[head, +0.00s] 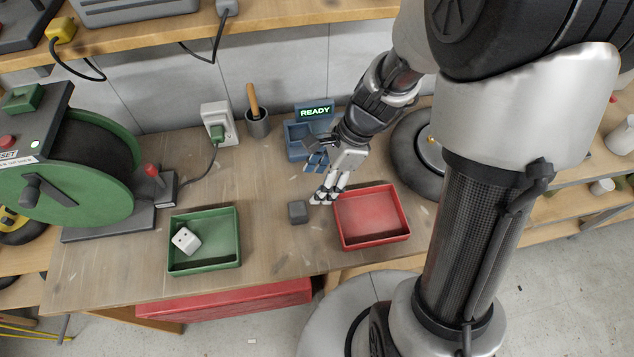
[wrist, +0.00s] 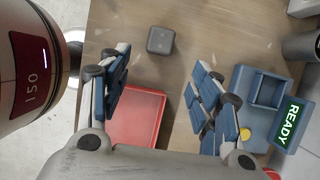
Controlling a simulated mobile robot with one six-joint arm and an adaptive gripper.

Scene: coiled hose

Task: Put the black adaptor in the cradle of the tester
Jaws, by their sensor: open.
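The black adaptor (head: 298,212) is a small dark grey block on the bench, between the green tray and the red tray. In the wrist view the adaptor (wrist: 160,40) lies beyond my fingertips, roughly in line with the gap between them. The tester (head: 307,153) is a blue box at the back of the bench with a lit READY display. Its cradle (wrist: 268,90), an open recess, looks empty in the wrist view. My gripper (head: 320,180) is open and empty, above the bench between tester and red tray. It also shows in the wrist view (wrist: 157,75).
A green tray (head: 205,268) holds a white block (head: 186,240). The red tray (head: 372,217) is empty. A cup with a wooden-handled tool (head: 257,122) stands left of the tester. A green hose reel (head: 85,165) fills the left side. A dark wheel-like ring (head: 412,160) lies right.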

